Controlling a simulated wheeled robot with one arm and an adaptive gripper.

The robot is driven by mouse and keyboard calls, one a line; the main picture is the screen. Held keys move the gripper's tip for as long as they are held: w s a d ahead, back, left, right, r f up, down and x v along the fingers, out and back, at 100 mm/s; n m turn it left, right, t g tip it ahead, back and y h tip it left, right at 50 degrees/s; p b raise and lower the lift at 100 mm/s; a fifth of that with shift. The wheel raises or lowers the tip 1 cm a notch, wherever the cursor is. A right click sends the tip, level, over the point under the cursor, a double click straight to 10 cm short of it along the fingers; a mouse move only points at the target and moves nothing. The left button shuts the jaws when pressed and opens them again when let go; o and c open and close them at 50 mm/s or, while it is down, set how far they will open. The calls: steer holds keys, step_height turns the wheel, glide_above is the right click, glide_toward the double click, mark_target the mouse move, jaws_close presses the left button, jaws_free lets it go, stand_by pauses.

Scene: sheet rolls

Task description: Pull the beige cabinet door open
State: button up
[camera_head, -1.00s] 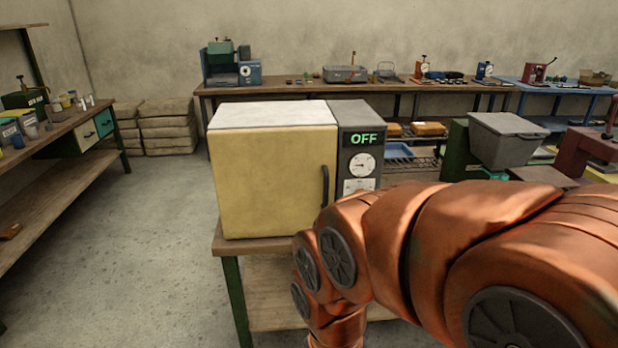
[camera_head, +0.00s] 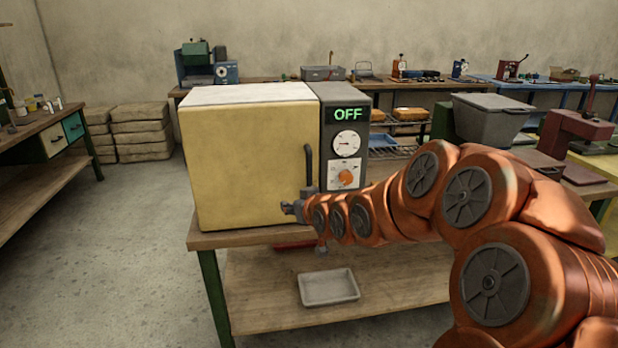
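The beige cabinet (camera_head: 250,160) stands on a wooden bench, with a shut yellow-beige front door and a grey control panel (camera_head: 347,130) to its right that reads OFF. A dark vertical handle (camera_head: 309,165) is on the right edge of the door. My gripper (camera_head: 290,208) is at the lower end of the handle, in front of the door's lower right. It is small and partly merged with the handle in view. I cannot tell whether its fingers are apart, or whether they touch the handle.
The bench (camera_head: 225,240) has a lower shelf with a pale tray (camera_head: 328,287). A grey lidded bin (camera_head: 497,118) and a red press (camera_head: 585,135) stand to the right. Floor is clear left of the bench, up to another workbench (camera_head: 40,190).

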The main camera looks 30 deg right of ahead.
mark_target(310, 167)
steer(key=w+d+r+m+t+h+b, duration=0.15)
steer(key=d+r+t, duration=0.25)
steer(key=d, duration=0.5)
steer(key=shift+h, duration=0.35)
steer(key=shift+a+p+x, duration=0.15)
steer(key=shift+a+x, duration=0.05)
steer(key=shift+x, duration=1.9)
steer(key=shift+a+p+x, duration=0.15)
steer(key=shift+a+x, duration=0.05)
steer(key=shift+x, duration=1.9)
steer(key=shift+w, duration=0.1)
steer(key=shift+c, duration=0.4)
jaws_close()
